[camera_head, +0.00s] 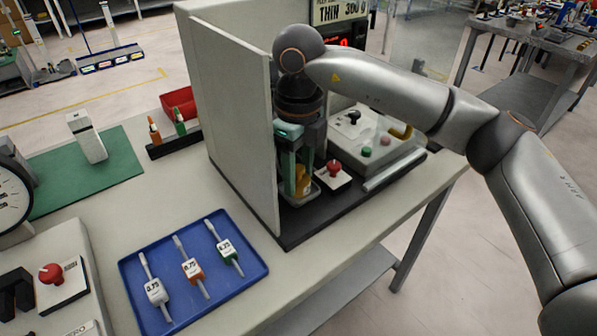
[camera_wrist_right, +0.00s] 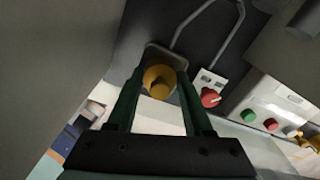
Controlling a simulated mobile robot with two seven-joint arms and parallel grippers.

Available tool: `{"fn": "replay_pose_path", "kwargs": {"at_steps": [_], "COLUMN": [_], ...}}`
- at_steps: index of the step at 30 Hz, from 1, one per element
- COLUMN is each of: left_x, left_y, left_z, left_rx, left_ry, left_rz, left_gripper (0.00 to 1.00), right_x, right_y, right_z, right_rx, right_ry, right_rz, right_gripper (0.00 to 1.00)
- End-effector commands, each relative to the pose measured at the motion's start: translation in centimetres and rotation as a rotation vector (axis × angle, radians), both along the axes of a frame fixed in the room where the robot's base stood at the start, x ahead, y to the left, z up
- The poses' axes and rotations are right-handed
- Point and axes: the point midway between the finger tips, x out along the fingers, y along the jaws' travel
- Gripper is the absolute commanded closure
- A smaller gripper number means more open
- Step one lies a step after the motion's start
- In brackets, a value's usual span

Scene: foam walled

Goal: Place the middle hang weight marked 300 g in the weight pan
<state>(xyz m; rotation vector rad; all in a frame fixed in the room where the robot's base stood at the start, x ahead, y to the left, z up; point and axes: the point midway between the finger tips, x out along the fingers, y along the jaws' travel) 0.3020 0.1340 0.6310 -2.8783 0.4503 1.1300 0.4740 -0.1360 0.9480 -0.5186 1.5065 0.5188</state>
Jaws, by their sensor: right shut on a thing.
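My right gripper (camera_head: 296,182) reaches down behind the grey panel and is shut on a brass-yellow weight (camera_head: 303,176). In the right wrist view the weight (camera_wrist_right: 160,80) sits between the fingertips (camera_wrist_right: 160,84). Its mark cannot be read. The small grey weight pan (camera_wrist_right: 152,52) lies directly beyond the weight, with a bent wire hanger (camera_wrist_right: 212,8) running from it. The weight is at or just over the pan; I cannot tell whether it touches the bottom. Other hang weights are not clearly seen. My left gripper is not in view.
A tall grey panel (camera_head: 235,115) stands close left of the gripper. A red knob (camera_head: 333,167) and a control box (camera_head: 372,140) stand to the right. A blue tray (camera_head: 150,290) with three tagged tools, a green mat (camera_head: 85,178) and a red bin (camera_head: 180,103) are on the left.

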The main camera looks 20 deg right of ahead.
Motion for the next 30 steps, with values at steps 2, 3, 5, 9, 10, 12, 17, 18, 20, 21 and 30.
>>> {"fn": "replay_pose_path", "kwargs": {"at_steps": [2,3,5,9,10,12,17,18,20,21,30], "left_x": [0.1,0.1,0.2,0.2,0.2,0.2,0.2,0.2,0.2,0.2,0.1], "left_y": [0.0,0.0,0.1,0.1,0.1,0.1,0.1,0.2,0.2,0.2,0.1], "left_z": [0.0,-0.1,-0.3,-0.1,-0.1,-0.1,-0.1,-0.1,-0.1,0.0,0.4], "left_rx": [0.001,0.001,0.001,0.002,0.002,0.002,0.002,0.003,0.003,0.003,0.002], "left_ry": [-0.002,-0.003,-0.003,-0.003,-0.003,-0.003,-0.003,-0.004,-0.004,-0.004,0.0], "left_rz": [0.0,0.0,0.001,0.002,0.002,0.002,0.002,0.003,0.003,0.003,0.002], "left_gripper": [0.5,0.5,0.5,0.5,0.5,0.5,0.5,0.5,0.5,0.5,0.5], "right_x": [0.0,0.0,0.0,0.0,0.0,0.0,0.0,0.0,0.0,0.0,0.1], "right_y": [0.0,0.0,0.0,0.0,0.0,0.0,0.0,0.0,0.0,0.0,0.1], "right_z": [0.0,-0.1,-0.4,-0.3,-0.3,-0.3,-0.3,-0.3,-0.3,-0.2,4.0], "right_rx": [0.001,0.001,0.001,0.0,0.0,0.0,0.0,0.0,0.0,0.0,0.002], "right_ry": [-0.001,-0.001,-0.001,0.0,0.0,0.0,0.0,0.0,0.0,0.0,-0.004], "right_rz": [0.0,0.0,0.0,0.0,0.0,0.0,0.0,0.0,0.0,0.0,0.0], "right_gripper": [1.0,1.0,1.0,0.35,0.32,0.24,0.19,0.19,0.19,0.19,0.19]}}
